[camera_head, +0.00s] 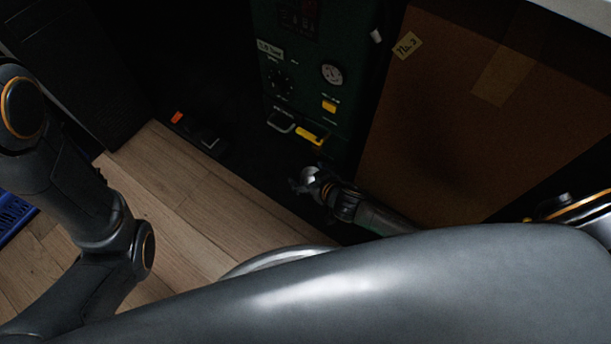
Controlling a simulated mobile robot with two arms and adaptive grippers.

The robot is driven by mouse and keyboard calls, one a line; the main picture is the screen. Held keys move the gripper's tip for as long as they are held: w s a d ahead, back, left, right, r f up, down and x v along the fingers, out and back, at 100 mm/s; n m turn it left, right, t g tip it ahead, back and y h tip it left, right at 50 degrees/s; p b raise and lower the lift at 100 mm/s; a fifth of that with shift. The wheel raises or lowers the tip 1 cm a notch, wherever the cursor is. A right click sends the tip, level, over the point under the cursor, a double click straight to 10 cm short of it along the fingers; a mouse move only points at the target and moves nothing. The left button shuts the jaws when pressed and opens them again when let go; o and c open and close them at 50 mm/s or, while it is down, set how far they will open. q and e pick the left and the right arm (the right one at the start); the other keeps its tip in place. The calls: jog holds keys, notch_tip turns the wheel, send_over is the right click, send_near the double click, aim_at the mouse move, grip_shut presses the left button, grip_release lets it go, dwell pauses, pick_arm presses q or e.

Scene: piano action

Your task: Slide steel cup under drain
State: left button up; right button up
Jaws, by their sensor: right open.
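A dark green machine (345,110) with dials and knobs stands at the top middle of the head view. A yellow lever (311,136) and a silver loop handle (281,122) sit low on its front. My right gripper (304,183) is open in the dark space just below the yellow lever. A small bright metallic shape shows at its fingers; I cannot tell whether it is the steel cup or part of the gripper. No drain opening can be made out in the shadow. My left arm shows at the left, but its gripper is not in view.
A large brown cardboard box (455,135) stands right of the machine, close to my right forearm. Small dark items, one with an orange part (177,117), lie left of the machine. A blue crate (14,213) is at the left edge.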

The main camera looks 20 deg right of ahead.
jog(key=shift+b+x, duration=0.35)
jog(key=shift+x, duration=0.65)
jog(key=c, duration=1.3)
jog(key=shift+c, duration=0.6)
